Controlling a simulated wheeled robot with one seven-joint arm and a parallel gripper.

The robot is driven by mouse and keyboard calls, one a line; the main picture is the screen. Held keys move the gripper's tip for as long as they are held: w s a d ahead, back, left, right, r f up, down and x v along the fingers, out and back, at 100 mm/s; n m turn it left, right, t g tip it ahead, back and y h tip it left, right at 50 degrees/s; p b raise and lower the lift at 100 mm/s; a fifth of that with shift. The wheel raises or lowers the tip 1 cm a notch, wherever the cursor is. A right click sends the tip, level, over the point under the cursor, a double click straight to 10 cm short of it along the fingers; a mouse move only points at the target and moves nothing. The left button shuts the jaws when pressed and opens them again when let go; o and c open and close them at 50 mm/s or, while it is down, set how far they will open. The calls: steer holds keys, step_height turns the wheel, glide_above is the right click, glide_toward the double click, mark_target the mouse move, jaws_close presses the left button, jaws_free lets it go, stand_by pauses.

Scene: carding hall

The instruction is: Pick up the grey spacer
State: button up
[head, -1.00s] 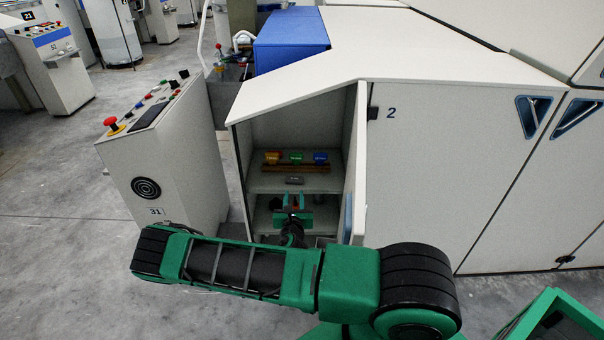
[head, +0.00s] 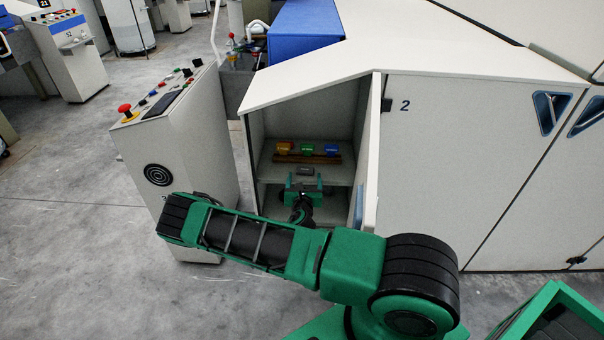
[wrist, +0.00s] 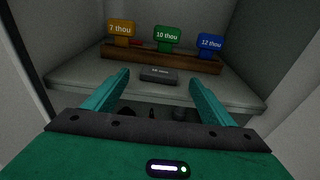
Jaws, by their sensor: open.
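The grey spacer (wrist: 158,76) is a small flat dark-grey block lying on the cabinet shelf (wrist: 80,73), with lettering too small to read surely. It also shows in the head view (head: 306,171), just beyond my gripper. My gripper (wrist: 158,85) is open and empty, its two teal fingers pointing at the shelf, one to each side of the spacer in the wrist view. In the head view my gripper (head: 304,184) is at the cabinet opening, in front of the spacer. I cannot tell whether the fingertips reach the spacer; no contact shows.
Behind the spacer a brown wooden rack (wrist: 160,58) holds an orange "7 thou" tag (wrist: 121,28), a green "10 thou" tag (wrist: 167,35) and a blue "12 thou" tag (wrist: 210,43). The open cabinet door (head: 371,150) stands close on the right. A control console (head: 180,150) stands left.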

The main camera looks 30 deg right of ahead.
mark_target(305, 171)
steer(key=shift+x, duration=2.65)
steer(key=shift+c, duration=0.6)
steer(key=c, duration=1)
